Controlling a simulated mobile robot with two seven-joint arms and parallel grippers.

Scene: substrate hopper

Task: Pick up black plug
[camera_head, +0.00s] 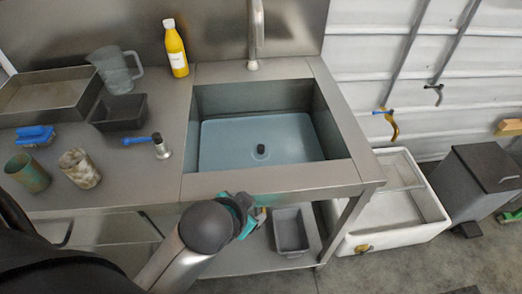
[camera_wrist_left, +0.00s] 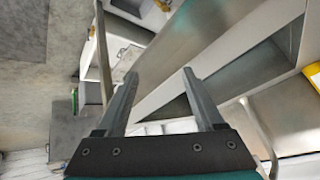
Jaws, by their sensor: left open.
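The black plug (camera_head: 261,149) is a small dark upright piece in the middle of the sink basin (camera_head: 215,95), on its pale blue bottom. A dark ring shows around its foot. I cannot tell whether the blue is water. I do not make out the plug in the left wrist view. My left gripper (camera_head: 260,216) is in front of the sink's front edge, outside the basin and well apart from the plug. In the left wrist view my left gripper (camera_wrist_left: 158,75) has its two fingers spread with nothing between them. My right gripper is not in view.
A tap (camera_head: 254,35) stands behind the basin. A yellow bottle (camera_head: 175,48), a clear jug (camera_head: 115,68), a dark tray (camera_head: 119,112), two cups and a blue brush (camera_head: 35,136) stand left on the counter. A grey bin (camera_head: 290,232) sits on the shelf below.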

